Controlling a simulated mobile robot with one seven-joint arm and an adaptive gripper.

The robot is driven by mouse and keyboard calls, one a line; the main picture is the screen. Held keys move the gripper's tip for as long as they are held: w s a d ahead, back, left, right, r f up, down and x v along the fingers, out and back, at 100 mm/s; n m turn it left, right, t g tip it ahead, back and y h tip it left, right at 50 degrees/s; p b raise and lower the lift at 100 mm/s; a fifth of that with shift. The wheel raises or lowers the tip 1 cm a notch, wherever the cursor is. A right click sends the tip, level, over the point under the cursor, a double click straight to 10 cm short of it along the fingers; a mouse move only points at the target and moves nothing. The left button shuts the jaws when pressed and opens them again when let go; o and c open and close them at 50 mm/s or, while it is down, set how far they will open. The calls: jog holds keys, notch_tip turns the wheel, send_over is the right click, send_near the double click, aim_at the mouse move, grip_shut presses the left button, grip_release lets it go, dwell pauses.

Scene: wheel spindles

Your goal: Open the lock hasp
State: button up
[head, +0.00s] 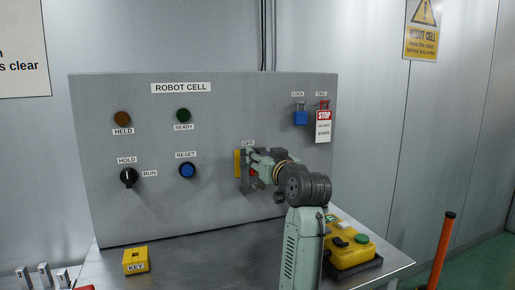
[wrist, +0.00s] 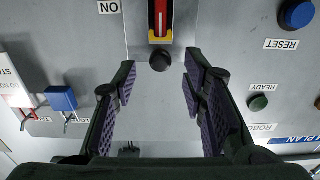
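My gripper (head: 254,166) is at the panel just below the OFF label. In the wrist view, which is upside down, its two fingers (wrist: 159,72) are apart with nothing between the pads. A red piece (head: 324,104) is above a STOP tag (head: 323,127). I cannot tell which part is the hasp.
The grey panel (head: 110,215) carries two lamps, a black selector knob (head: 129,177) and a blue RESET button (head: 187,170). A yellow KEY block (head: 135,260) and a yellow control box (head: 350,250) stand on the metal table. An orange post (head: 441,252) is at the right.

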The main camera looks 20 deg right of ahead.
jog(key=shift+w+a+p, duration=0.1)
jog(key=shift+w+p, duration=0.2)
jog(key=shift+w, duration=1.1)
jog(key=shift+c, duration=0.4)
grip_shut()
